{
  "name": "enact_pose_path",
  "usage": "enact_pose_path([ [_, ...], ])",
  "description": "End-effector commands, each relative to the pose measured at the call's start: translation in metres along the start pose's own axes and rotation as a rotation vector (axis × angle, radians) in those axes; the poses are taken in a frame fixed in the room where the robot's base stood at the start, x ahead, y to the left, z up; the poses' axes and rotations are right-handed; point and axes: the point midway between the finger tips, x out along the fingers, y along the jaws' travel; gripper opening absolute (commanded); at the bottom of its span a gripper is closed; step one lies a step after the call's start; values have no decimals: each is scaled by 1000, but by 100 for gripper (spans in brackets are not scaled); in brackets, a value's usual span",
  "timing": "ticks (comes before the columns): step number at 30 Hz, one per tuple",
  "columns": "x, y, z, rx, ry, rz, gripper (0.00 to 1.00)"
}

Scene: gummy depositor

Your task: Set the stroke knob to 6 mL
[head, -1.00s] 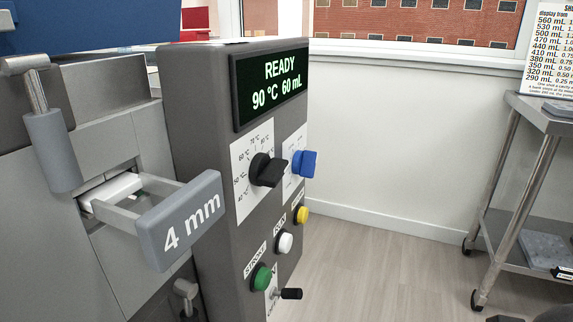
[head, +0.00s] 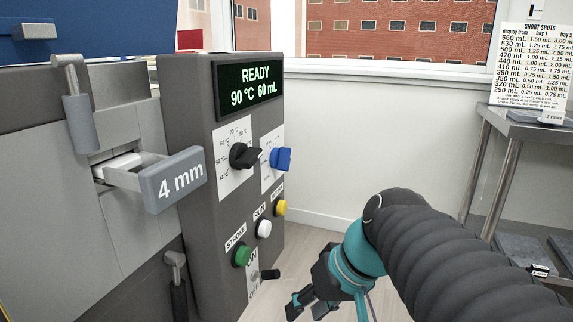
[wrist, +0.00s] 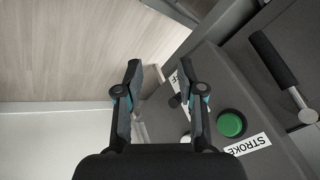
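The blue knob (head: 281,158) sits on a white dial plate on the grey control panel, right of the black temperature knob (head: 244,156). Its scale is too small to read, so its setting cannot be told. The display (head: 249,89) reads READY, 90 °C, 60 mL. A green button (head: 241,256) labelled STROKE is lower on the panel; it also shows in the wrist view (wrist: 231,124). My gripper (head: 307,305) is low, in front of the panel and below the blue knob, apart from it. In the wrist view its fingers (wrist: 161,75) are spread and empty.
A white button (head: 264,229), a yellow button (head: 281,207) and an ON/OFF lever (head: 270,274) share the panel. A drawer marked 4 mm (head: 172,180) juts out at left. A SHORT SHOTS chart (head: 540,65) stands on the metal cart (head: 510,125) at right.

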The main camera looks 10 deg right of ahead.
Motion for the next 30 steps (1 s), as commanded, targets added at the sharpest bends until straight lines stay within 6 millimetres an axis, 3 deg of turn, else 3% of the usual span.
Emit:
enact_pose_path([
  [5,-24,-3,-61,-22,93,-321,39],
  [9,-66,12,-113,-113,290,-540,39],
  [13,-112,38,-148,-222,508,-665,39],
  [18,-158,66,-167,-339,724,-729,39],
  [21,-171,74,-171,-374,786,-739,39],
  [30,-162,53,-186,-390,804,-744,39],
])
